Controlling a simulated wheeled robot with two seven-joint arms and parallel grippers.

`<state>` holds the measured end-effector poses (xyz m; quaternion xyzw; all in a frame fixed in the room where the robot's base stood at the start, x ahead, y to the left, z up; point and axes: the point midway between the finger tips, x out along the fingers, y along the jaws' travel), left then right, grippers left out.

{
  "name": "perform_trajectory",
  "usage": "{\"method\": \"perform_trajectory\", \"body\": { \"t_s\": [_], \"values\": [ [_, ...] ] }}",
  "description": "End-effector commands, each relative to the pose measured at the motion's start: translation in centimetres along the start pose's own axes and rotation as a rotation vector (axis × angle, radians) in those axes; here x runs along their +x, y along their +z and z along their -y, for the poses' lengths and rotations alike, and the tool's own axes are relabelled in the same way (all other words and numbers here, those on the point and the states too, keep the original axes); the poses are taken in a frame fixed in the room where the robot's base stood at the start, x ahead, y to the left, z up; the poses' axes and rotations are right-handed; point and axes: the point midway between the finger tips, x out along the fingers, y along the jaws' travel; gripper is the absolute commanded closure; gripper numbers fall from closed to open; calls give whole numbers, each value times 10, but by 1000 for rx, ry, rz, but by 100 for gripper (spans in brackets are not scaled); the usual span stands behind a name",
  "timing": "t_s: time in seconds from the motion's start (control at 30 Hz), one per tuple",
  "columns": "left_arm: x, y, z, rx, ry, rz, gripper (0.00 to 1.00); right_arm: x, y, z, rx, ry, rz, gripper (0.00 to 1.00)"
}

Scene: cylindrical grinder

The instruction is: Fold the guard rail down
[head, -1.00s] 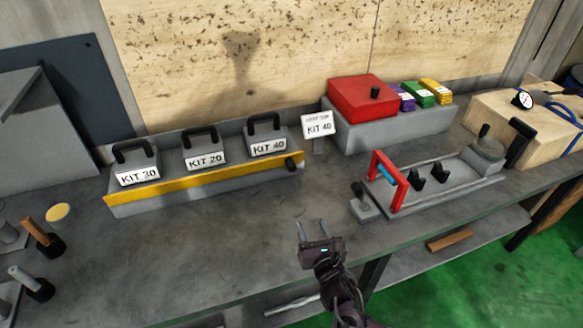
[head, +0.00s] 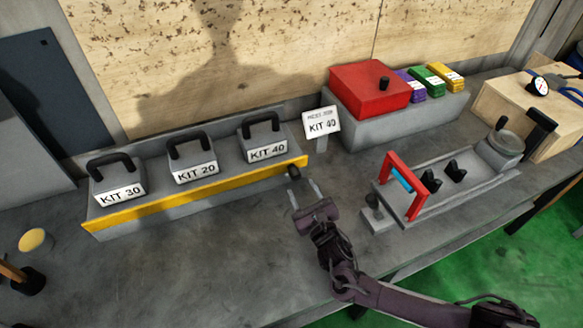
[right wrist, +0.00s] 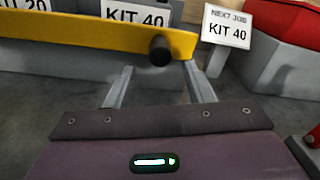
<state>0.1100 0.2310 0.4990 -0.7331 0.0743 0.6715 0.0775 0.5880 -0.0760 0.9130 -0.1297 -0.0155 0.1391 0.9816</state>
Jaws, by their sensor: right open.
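The guard rail is a yellow bar (head: 200,194) standing along the front of the grey kit shelf, in front of the three kit blocks. A black knob (head: 294,171) sticks out at its right end. In the right wrist view the yellow rail (right wrist: 90,36) crosses the top and its black knob (right wrist: 160,50) lies just beyond and between my fingertips. My right gripper (head: 304,190) is open and empty, just in front of the knob; it also shows in the right wrist view (right wrist: 155,75). I see no contact with the knob. My left gripper is not in view.
Kit blocks KIT 30 (head: 117,183), KIT 20 (head: 193,164) and KIT 40 (head: 264,142) stand behind the rail. A sign reading KIT 40 (head: 322,124) stands right of the shelf. A fixture with a red frame (head: 404,188) is to the right. The bench front is mostly clear.

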Motion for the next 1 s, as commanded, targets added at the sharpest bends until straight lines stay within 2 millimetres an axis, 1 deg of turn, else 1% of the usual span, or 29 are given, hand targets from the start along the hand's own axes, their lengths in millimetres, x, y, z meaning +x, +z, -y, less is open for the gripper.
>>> {"method": "perform_trajectory", "body": {
  "t_s": [0.03, 0.2, 0.4, 0.57, 0.8, 0.83, 1.0],
  "values": [
    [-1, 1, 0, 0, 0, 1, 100, 8, 2, 0, 1, -2, 3, 52],
    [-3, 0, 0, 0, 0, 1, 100, 36, 2, 0, 1, -1, 3, 52],
    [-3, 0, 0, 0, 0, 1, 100, 60, 1, 0, 2, -1, 2, 52],
    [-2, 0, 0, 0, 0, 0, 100, 68, 1, 0, 2, 0, 1, 52],
    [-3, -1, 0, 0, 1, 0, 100, 69, 1, 0, 3, 0, 1, 52],
    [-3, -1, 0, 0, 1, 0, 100, 69, 1, 0, 3, 0, 1, 53],
    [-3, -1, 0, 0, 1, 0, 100, 69, 1, 0, 2, 0, 1, 75]
  ]
}}
